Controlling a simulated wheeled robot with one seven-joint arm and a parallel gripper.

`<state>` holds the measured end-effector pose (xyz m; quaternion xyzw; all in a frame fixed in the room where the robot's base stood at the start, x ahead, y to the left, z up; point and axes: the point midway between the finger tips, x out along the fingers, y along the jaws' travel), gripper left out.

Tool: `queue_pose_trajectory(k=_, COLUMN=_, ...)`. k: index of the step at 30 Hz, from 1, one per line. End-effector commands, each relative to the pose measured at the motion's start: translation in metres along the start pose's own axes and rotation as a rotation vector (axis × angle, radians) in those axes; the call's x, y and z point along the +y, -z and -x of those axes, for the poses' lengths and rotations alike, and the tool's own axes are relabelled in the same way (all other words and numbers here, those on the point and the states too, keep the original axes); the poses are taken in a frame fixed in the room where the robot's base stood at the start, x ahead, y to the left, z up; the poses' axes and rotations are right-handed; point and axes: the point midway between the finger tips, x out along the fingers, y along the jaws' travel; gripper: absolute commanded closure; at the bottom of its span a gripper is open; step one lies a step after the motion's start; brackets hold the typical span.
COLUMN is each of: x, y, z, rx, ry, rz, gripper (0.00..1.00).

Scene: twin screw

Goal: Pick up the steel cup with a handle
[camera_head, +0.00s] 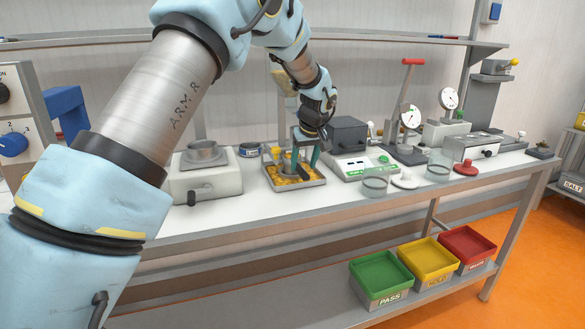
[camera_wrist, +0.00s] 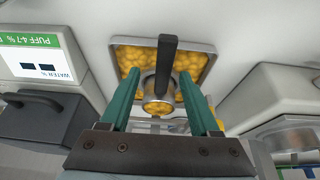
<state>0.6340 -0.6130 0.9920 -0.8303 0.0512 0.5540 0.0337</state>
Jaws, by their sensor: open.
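The steel cup (camera_wrist: 151,96) shows in the wrist view with a dark bar handle (camera_wrist: 167,58) that runs across the tray, and yellow pieces show in its mouth. In the head view the cup (camera_head: 287,166) is small and partly hidden by my gripper. It stands in or over a shallow metal tray (camera_wrist: 116,42) of yellow pieces; the tray (camera_head: 301,187) also shows on the bench. My gripper (camera_wrist: 160,76) is open, with its green fingers on either side of the cup and handle. In the head view my gripper (camera_head: 304,160) is low over the tray. Finger contact cannot be told.
A green-and-white meter (camera_head: 362,166) with a dark box stands close right of the tray. A pale block with a round steel top (camera_head: 205,170) stands to the left. Glass dishes (camera_head: 375,184) and dial gauges (camera_head: 410,117) are further right. Coloured bins (camera_head: 381,274) sit on the lower shelf.

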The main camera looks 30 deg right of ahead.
Motion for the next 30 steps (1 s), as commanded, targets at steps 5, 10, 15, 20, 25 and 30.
queue_pose_trajectory(k=5, x=-0.006, y=0.002, z=-0.023, rx=-0.005, ry=0.004, rz=0.0, gripper=0.38)
queue_pose_trajectory(k=10, x=-0.005, y=0.001, z=-0.043, rx=-0.002, ry=0.001, rz=0.0, gripper=0.38)
queue_pose_trajectory(k=15, x=-0.005, y=0.0, z=-0.046, rx=-0.002, ry=0.001, rz=0.001, gripper=0.38)
queue_pose_trajectory(k=20, x=-0.005, y=0.0, z=-0.046, rx=-0.001, ry=0.001, rz=0.001, gripper=0.38)
queue_pose_trajectory(k=25, x=-0.005, y=0.0, z=-0.047, rx=-0.001, ry=0.001, rz=0.0, gripper=0.38)
queue_pose_trajectory(k=30, x=-0.005, y=-0.001, z=-0.049, rx=-0.001, ry=0.001, rz=0.0, gripper=0.38)
